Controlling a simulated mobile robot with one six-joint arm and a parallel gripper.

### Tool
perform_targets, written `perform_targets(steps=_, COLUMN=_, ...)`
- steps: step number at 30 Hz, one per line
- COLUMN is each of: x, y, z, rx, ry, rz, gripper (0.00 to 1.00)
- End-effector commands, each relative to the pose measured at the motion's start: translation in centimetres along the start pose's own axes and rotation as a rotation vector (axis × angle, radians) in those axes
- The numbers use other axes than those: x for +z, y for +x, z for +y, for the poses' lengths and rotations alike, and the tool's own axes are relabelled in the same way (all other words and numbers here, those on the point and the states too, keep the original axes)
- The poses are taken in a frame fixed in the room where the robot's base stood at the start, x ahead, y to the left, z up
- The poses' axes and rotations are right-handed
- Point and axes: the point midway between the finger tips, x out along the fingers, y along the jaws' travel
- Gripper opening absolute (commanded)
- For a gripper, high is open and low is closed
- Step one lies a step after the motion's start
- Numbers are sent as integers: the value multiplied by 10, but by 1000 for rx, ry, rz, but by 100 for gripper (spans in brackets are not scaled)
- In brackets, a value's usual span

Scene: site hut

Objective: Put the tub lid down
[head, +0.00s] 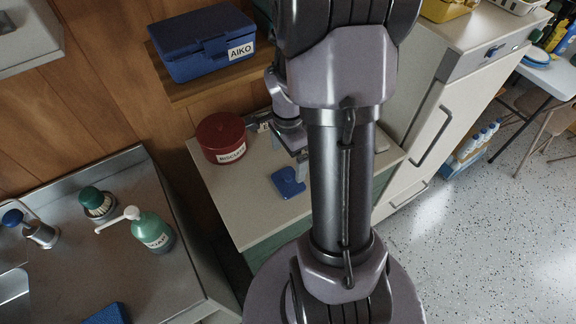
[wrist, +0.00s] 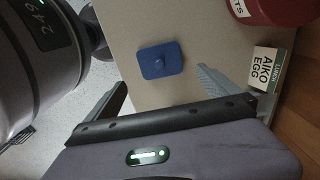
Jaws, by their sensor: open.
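The tub lid (head: 288,182) is a flat blue square with rounded corners and a small knob. It lies on the cream counter top (head: 243,207), and in the wrist view the lid (wrist: 160,61) lies flat with bare counter around it. My gripper (wrist: 163,78) is open, with its two fingers wide apart and nothing between them. The lid lies just beyond the fingertips in the wrist view, apart from both. In the head view my arm hides part of the counter, and the gripper's fingers are hard to make out.
A red biscuit tin (head: 221,138) stands on the counter left of the lid. A small box labelled AIKO EGG (wrist: 267,69) is beside it. A blue AIKO box (head: 202,42) sits on the shelf above. A green pump bottle (head: 152,232) stands on the steel worktop at left.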

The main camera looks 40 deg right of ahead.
Motion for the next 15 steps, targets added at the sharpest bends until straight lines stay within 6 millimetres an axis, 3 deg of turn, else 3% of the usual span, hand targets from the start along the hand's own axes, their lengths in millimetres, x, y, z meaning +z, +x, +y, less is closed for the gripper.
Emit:
perform_targets(steps=3, x=0, y=-22, z=0, rx=0, ry=-1, rz=0, gripper=100)
perform_targets(steps=11, x=6, y=-36, z=-1, rx=-12, ry=-30, rz=2, gripper=100)
perform_targets(steps=14, x=42, y=-79, z=-2, rx=-93, ry=-219, rz=11, gripper=100)
perform_targets(steps=15, x=66, y=-104, z=2, rx=-143, ry=-345, rz=18, gripper=100)
